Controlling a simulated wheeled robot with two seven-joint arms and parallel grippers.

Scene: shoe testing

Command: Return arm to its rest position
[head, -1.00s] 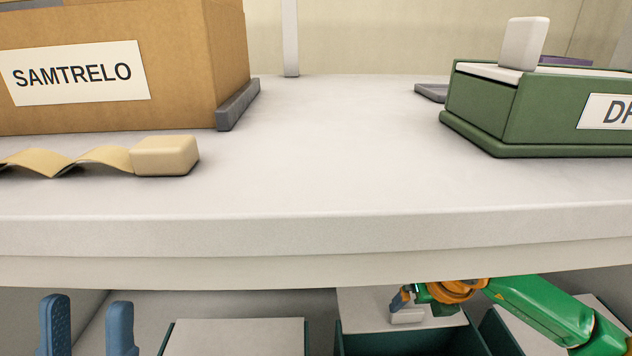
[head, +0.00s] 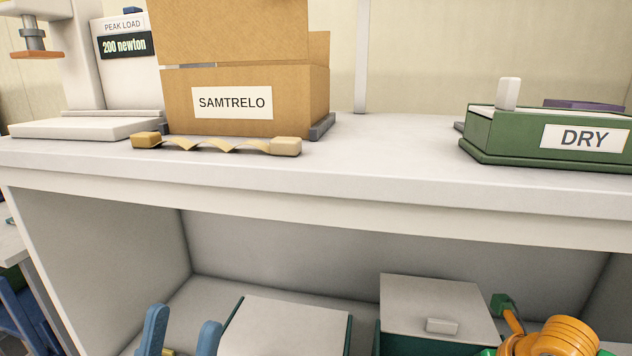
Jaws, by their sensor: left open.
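The blue fingers of my left gripper (head: 182,334) show at the lower left, upright and spread apart. They are in front of the lower shelf, left of a white-lidded box, with no object visible held between them. Orange and green parts of my right arm (head: 550,338) show at the lower right, beside a dark green box with a white lid (head: 435,295). The right fingers do not show. That lid bears a small pale handle (head: 442,326), with no finger touching it.
The worktop edge (head: 400,195) runs above the lower shelf (head: 205,298). Another white-lidded box (head: 295,325) stands there. On top are a SAMTRELO carton (head: 295,95), a wavy strip with end blocks (head: 215,146), a green DRY box (head: 500,140) and a press (head: 85,127).

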